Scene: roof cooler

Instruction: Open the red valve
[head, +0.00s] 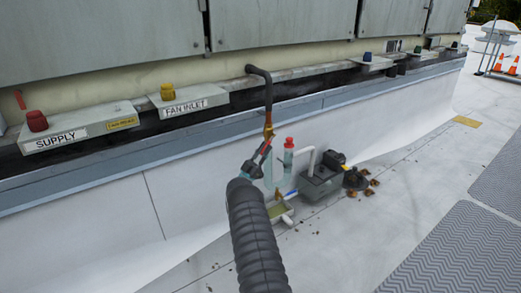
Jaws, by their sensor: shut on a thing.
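A dark pipe (267,84) comes out of the wall and bends down to a brass valve body (268,131). The red valve handle (266,148) shows as a small slanted red piece just below the brass, between my gripper's fingers. My gripper (263,156), on the dark arm reaching up from the bottom centre, is shut on this red handle. The fingers hide part of the handle, so its exact angle on the valve is hard to tell.
A clear tube with a red top (289,146) stands just right of my gripper. A dark pump box (320,178) with a pale pipe sits behind it on the roof. A ledge holds red SUPPLY (37,121) and yellow FAN INLET (167,91) knobs. Grey mats (455,255) lie right.

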